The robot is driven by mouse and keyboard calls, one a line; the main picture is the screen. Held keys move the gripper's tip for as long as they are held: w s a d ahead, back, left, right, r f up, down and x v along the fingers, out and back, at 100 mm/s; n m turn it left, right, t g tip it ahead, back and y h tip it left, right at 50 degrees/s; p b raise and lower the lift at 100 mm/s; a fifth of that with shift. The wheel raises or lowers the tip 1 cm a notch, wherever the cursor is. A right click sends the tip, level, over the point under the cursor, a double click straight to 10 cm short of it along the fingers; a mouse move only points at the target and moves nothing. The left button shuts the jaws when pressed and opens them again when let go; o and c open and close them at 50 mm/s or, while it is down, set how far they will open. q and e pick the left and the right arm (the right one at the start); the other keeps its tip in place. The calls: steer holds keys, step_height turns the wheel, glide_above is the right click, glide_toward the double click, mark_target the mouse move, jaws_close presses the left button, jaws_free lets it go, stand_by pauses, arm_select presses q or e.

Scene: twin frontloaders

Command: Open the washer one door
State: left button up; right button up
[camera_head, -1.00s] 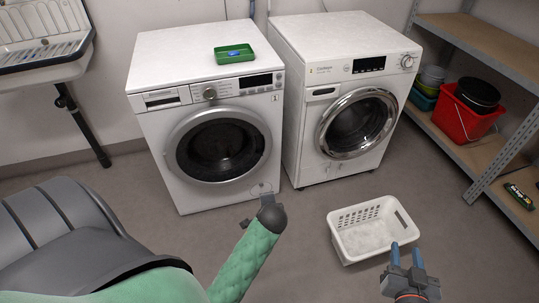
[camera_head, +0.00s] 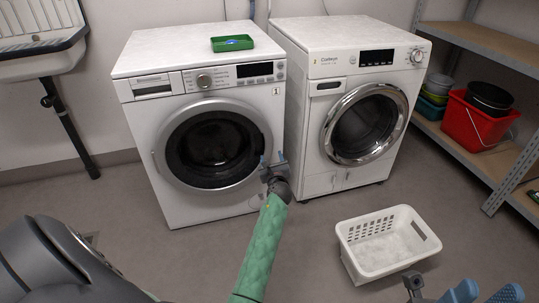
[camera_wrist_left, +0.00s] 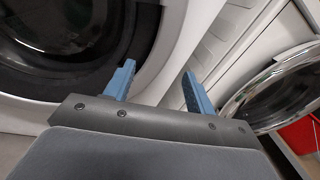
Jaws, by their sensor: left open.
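Washer one is the white front-loader (camera_head: 170,112) on the left, with a small label at its upper right. Its round door (camera_head: 211,147) has a grey rim and dark glass and looks shut. My left gripper (camera_head: 273,158) is open and empty, by the door's right edge in the head view. The left wrist view shows its two blue fingers (camera_wrist_left: 158,82) apart, with the washer one door (camera_wrist_left: 150,45) beside and beyond the left finger. I cannot tell whether they touch. My right gripper (camera_head: 482,292) is open and empty at the bottom right.
A second white washer (camera_head: 311,125) with a chrome-rimmed door stands close on the right. A white basket (camera_head: 362,266) is on the floor in front of it. A green tray (camera_head: 232,43) lies on washer one. Shelving (camera_head: 470,155) with a red bucket (camera_head: 470,122) is at right.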

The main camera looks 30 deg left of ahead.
mark_target(269, 144)
arm_select(q)
steer(key=shift+m, duration=0.3)
steer(key=shift+b+x, duration=0.95)
steer(key=shift+x, duration=3.3)
steer(key=shift+w+d, duration=0.1)
steer(key=shift+d, duration=0.05)
steer(key=shift+d, duration=0.1)
jaws_close()
